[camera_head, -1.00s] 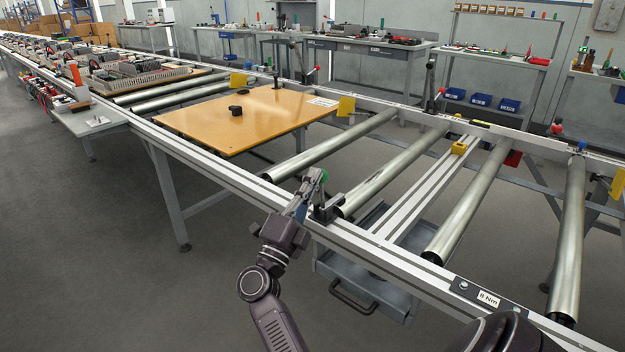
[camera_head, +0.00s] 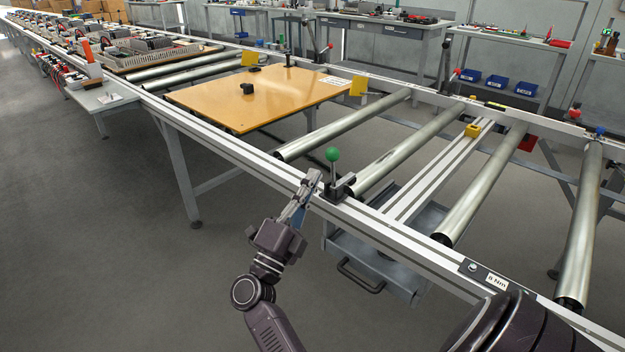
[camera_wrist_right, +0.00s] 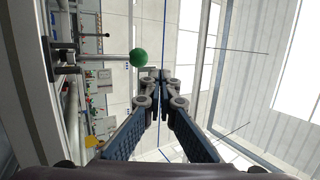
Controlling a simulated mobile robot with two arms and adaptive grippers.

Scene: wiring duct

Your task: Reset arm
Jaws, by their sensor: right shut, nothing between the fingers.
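My right gripper (camera_head: 316,174) is beside the near rail of the roller conveyor, just left of a lever with a green ball knob (camera_head: 332,154). Its fingers are shut with nothing between them. The lever stands upright on a dark clamp base (camera_head: 341,187) on the rail. In the right wrist view the closed fingertips (camera_wrist_right: 157,76) point away from the camera, and the green knob (camera_wrist_right: 139,57) shows to their upper left, apart from them. My left gripper is not in view.
A wooden board (camera_head: 258,98) with a black knob (camera_head: 247,88) lies on the conveyor. Bare metal rollers (camera_head: 484,185) lie to its right. A grey drawer tray (camera_head: 380,262) hangs under the near rail. Open floor (camera_head: 110,270) is at the left.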

